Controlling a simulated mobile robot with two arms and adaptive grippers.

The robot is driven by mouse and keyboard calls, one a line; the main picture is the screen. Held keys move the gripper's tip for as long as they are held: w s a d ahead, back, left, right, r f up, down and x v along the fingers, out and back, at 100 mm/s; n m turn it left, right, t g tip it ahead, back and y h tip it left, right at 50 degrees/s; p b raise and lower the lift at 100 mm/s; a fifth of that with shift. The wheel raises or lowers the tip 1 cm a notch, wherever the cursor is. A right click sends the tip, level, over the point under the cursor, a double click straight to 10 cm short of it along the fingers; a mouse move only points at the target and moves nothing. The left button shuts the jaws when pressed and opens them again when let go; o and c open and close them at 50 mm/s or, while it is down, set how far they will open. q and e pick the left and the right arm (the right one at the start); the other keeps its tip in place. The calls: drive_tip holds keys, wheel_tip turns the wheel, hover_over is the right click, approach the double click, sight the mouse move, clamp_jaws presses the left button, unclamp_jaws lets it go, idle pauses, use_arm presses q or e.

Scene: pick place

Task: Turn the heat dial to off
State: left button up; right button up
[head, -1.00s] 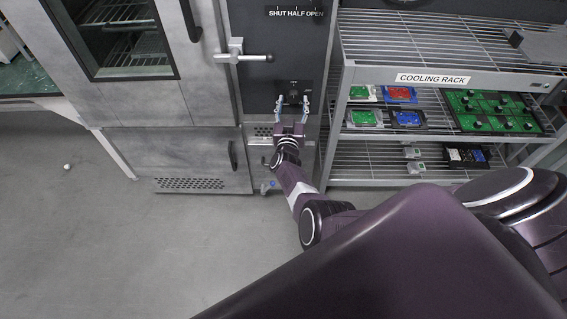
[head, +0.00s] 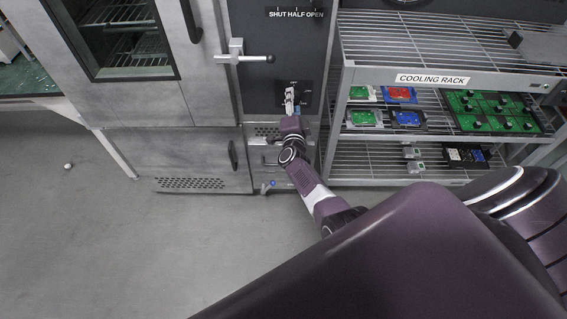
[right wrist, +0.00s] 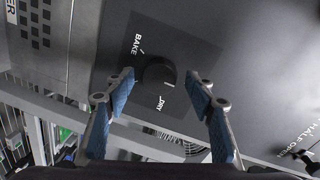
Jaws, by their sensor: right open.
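The heat dial (right wrist: 157,72) is a round black knob on a dark panel (right wrist: 185,45), with the labels BAKE and DRY beside it in the right wrist view. A short white mark on the dial lies on the side nearer DRY. No "off" label is readable. My right gripper (right wrist: 163,85) is open, with a blue-padded finger on each side of the dial and visible gaps between. In the head view my right gripper (head: 290,100) is seen edge-on at the panel and mostly hides the dial. My left gripper is not in view.
A grey cabinet (head: 175,150) is on the left. The floor (head: 120,240) in front is mostly clear.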

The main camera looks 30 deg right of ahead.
use_arm(q)
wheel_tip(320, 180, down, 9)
drive_tip(key=b, duration=0.9)
use_arm(e)
drive_tip(key=s+a+m+t+y+p, duration=0.15)
drive_tip(key=s+m, duration=0.25)
drive_tip(key=m, duration=0.4)
drive_tip(key=s+a+m, duration=0.2)
drive_tip(key=s+m, duration=0.2)
drive_tip(key=m, duration=0.5)
use_arm(q)
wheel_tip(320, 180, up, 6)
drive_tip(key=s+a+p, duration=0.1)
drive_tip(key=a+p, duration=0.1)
drive_tip(key=p, duration=0.2)
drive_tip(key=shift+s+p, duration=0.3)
drive_tip(key=shift+p, duration=0.05)
use_arm(e)
drive_tip(key=s+a+f+n+g+y, duration=0.1)
drive_tip(key=s+a+f+n+y, duration=0.1)
drive_tip(key=f+n, duration=0.4)
drive_tip(key=s+a+f+n+g+y, duration=0.1)
drive_tip(key=s+a+f+n+y, duration=0.1)
drive_tip(key=s+a+f+n, duration=0.3)
drive_tip(key=s+a+f+n+g+y, duration=0.1)
drive_tip(key=s+a+f+n, duration=0.3)
drive_tip(key=f+n, duration=0.4)
drive_tip(key=shift+s+a+f+n+y, duration=0.2)
drive_tip(key=shift+a+f+n+y, duration=0.15)
drive_tip(key=shift+f+y, duration=0.25)
